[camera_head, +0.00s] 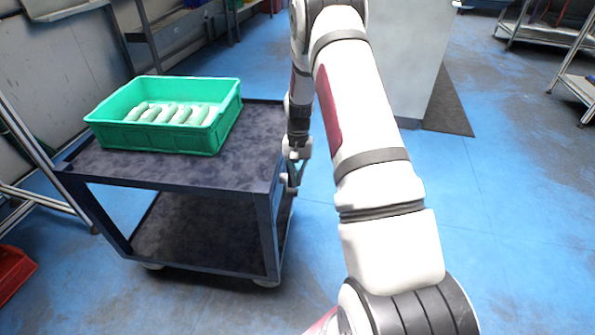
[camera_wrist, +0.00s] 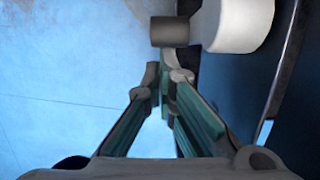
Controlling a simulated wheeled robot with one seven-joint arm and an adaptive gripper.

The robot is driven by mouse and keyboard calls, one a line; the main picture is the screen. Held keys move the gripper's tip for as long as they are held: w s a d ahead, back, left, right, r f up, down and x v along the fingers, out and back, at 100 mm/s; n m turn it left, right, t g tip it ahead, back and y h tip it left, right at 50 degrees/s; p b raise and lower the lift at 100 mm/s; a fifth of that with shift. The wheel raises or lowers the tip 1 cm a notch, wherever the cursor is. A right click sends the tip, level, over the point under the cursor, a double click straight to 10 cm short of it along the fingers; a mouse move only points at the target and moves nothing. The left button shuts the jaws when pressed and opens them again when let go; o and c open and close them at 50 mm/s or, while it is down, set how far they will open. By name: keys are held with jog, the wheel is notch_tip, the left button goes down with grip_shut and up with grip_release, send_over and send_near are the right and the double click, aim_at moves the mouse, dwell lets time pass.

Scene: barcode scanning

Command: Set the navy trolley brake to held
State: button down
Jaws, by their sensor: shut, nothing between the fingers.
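The navy trolley (camera_head: 200,259) stands at left centre in the head view, with a dark top shelf and a lower shelf. Its navy side fills the right of the wrist view (camera_wrist: 240,85). My gripper (camera_head: 291,187) points down beside the trolley's right side. In the wrist view my gripper (camera_wrist: 164,76) is shut and empty. Just past its fingertips is a dark grey cylinder (camera_wrist: 169,32) joined to a pale rounded part (camera_wrist: 238,22) at the trolley's side. This may be the brake; I cannot tell its setting. Contact with the fingertips is unclear.
A green crate (camera_head: 160,136) holding several pale green rounded items sits on the trolley's top. A red bin (camera_head: 13,270) is at the lower left. A pale cabinet (camera_head: 410,60) stands behind my arm. Blue floor (camera_head: 520,200) is clear at right.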

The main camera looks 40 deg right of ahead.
jog(key=shift+s+a+f, duration=0.4)
jog(key=shift+f, duration=0.2)
dwell(0.3)
dwell(0.4)
notch_tip(320, 180, up, 12)
jog(key=w+d, duration=0.1)
jog(key=shift+w+d, duration=0.15)
dwell(0.7)
